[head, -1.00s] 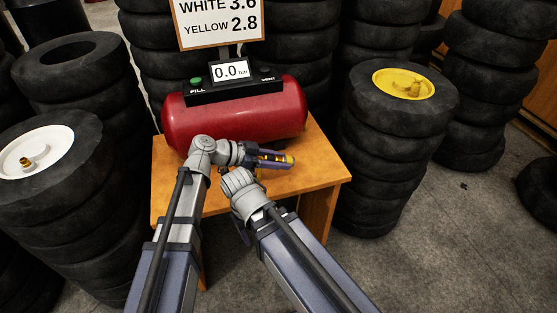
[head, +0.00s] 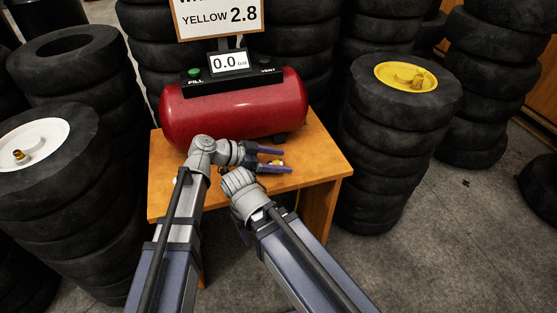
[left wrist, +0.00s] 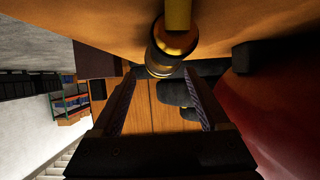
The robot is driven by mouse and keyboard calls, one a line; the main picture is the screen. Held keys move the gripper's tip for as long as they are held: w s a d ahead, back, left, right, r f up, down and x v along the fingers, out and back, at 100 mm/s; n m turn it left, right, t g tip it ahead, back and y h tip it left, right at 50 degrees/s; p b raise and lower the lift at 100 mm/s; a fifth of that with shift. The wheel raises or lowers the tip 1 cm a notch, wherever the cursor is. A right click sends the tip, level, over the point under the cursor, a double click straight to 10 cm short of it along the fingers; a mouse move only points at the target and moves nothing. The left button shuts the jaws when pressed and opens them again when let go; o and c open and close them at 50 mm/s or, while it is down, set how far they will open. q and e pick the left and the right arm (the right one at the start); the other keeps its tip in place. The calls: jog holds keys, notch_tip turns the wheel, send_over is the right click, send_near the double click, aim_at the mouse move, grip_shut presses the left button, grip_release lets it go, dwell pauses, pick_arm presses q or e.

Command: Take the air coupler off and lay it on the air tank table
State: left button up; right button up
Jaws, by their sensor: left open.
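The air coupler (head: 277,162), a small yellow and dark piece, is at the air tank table (head: 318,165), in front of the red tank (head: 235,113). My left gripper (head: 276,160) is open, its two fingers apart on either side of the coupler. In the left wrist view the brass-coloured coupler (left wrist: 170,45) shows by the fingertips, close to the orange table top (left wrist: 80,18). I cannot tell whether it touches the wood. My right arm ends just right of the left wrist; its gripper is mostly hidden.
A white-rimmed wheel (head: 32,145) with a brass valve tops the left tyre stack. A yellow-rimmed wheel (head: 406,77) tops the right stack. A gauge (head: 229,62) on the tank reads 0.0. The table's right front is bare.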

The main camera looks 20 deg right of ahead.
pick_arm(q)
jog(key=p+v, duration=0.3)
jog(key=v, duration=0.4)
jog(key=shift+r, duration=0.1)
jog(key=shift+a, duration=0.35)
dwell(0.7)
